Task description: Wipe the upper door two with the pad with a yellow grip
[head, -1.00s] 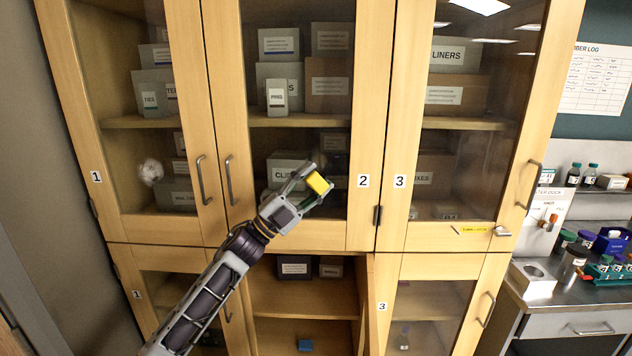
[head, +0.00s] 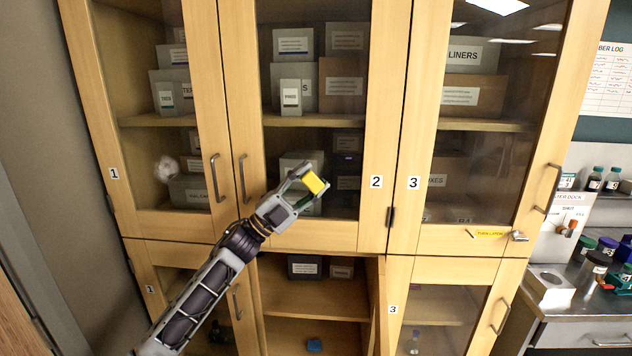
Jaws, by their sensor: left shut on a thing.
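The upper door two (head: 376,215) is a wood-framed glass door with a "2" label and a metal handle on its left; it is shut. My left gripper (head: 306,190) is shut on the pad with a yellow grip (head: 315,183) and holds it in front of the lower part of the door's glass. The yellow grip shows between the fingers; the pad's face is mostly hidden, so I cannot tell whether it touches the glass. My right gripper is not in view.
Upper door one (head: 210,110) with a whitish smudge (head: 166,169) is at left, and upper door three (head: 415,120) with a yellow label (head: 489,233) at right. Below is an open shelf bay (head: 312,297) with a blue item (head: 314,345). A bench with bottles (head: 599,261) stands at far right.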

